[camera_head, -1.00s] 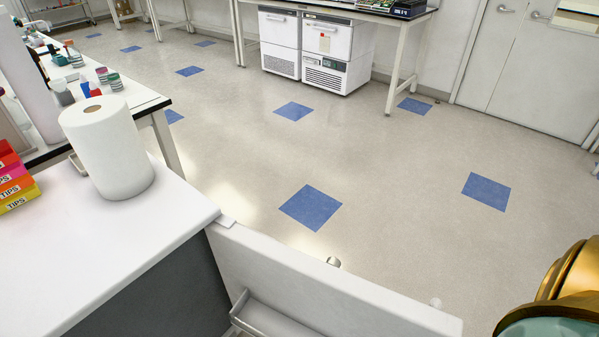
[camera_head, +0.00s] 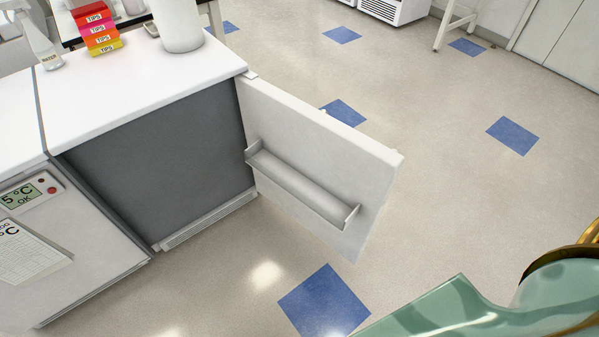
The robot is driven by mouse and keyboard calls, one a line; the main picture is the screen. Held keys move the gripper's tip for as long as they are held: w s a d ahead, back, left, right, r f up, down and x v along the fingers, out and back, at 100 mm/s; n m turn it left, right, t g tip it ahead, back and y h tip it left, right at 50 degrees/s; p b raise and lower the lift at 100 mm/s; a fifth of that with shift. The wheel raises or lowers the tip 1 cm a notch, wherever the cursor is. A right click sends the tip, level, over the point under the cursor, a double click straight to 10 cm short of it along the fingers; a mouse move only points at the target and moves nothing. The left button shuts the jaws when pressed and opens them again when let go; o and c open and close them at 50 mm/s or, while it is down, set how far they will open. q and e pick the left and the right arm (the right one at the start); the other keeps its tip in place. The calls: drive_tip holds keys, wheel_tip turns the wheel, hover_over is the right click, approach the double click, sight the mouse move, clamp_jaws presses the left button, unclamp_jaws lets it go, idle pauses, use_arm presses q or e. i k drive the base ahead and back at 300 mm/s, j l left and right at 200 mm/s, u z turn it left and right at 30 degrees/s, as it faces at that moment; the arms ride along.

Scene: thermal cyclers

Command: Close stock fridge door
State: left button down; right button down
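The stock fridge door (camera_head: 318,133) is a white panel that stands wide open, swung out to the right from its hinge at the fridge's right front corner. Its inner side carries a grey shelf (camera_head: 300,188). The fridge (camera_head: 150,160) shows a dark grey front area under a white top (camera_head: 130,115); its inside cannot be made out. A green and gold part of my arm shows at the lower right, apart from the door. Neither gripper is in view.
Beside the fridge on the left is a shut unit with a 5 °C display (camera_head: 32,192). Tip boxes (camera_head: 98,28), a spray bottle (camera_head: 40,42) and a white roll (camera_head: 178,22) stand on top. The floor (camera_head: 440,190) right of the door is clear.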

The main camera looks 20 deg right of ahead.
sight(336, 181)
drive_tip(key=l+u, duration=0.2)
drive_tip(key=u, duration=0.3)
drive_tip(key=l+u, duration=0.25)
drive_tip(key=u, duration=0.2)
drive_tip(key=l+u, duration=0.2)
drive_tip(key=u, duration=0.3)
drive_tip(key=k+l, duration=0.1)
drive_tip(key=l, duration=0.3)
drive_tip(key=k+l, duration=0.1)
drive_tip(key=l, duration=0.3)
drive_tip(key=k+l, duration=0.15)
drive_tip(key=l, duration=0.25)
drive_tip(key=k+l, duration=0.1)
drive_tip(key=l, duration=0.25)
drive_tip(key=k+l, duration=0.1)
drive_tip(key=l, duration=0.3)
drive_tip(key=k+l, duration=0.1)
drive_tip(key=l, duration=0.3)
drive_tip(key=k+l, duration=0.15)
drive_tip(key=l, duration=0.25)
